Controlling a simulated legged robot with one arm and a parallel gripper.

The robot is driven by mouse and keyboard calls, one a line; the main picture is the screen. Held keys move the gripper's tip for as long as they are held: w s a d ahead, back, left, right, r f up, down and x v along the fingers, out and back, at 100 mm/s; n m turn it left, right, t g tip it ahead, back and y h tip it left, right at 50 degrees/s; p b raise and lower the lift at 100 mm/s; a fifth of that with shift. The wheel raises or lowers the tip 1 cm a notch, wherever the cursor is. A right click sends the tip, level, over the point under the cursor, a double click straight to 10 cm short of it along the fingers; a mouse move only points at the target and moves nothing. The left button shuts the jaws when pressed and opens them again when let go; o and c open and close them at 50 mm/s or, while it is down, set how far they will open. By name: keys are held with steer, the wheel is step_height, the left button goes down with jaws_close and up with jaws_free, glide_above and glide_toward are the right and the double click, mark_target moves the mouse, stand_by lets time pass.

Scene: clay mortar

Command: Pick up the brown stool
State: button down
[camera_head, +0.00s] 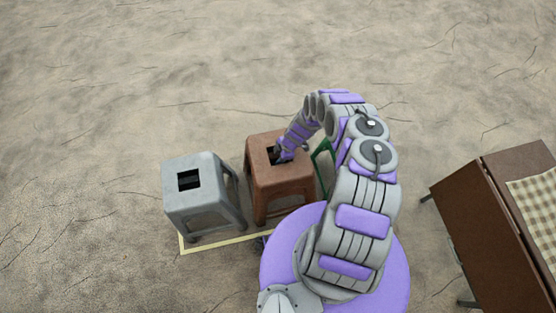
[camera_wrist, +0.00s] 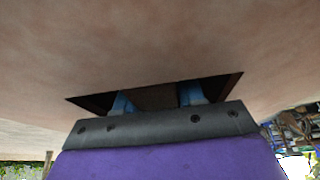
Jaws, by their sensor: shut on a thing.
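The brown stool (camera_head: 276,190) stands upright in the middle of the head view, with a square hole in its seat. My gripper (camera_head: 277,157) reaches down from the right into that hole. In the wrist view the stool's seat (camera_wrist: 150,45) fills the upper part of the picture. My gripper (camera_wrist: 158,98) has its two blue fingers in the dark hole and is shut on the stool at the hole's edge. The fingertips are hidden below the seat.
A grey stool (camera_head: 203,195) stands close on the left of the brown one. A yellow line (camera_head: 215,245) runs on the ground by the stools. Something green (camera_head: 323,158) is partly hidden behind my arm. A brown table (camera_head: 485,225) with a checked cloth stands at right. The ground beyond is clear.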

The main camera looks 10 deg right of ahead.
step_height(320, 180, up, 13)
steer(key=p, duration=0.4)
step_height(320, 180, up, 24)
steer(key=p, duration=2.5)
steer(key=shift+f, duration=0.25)
steer(key=shift+d, duration=0.1)
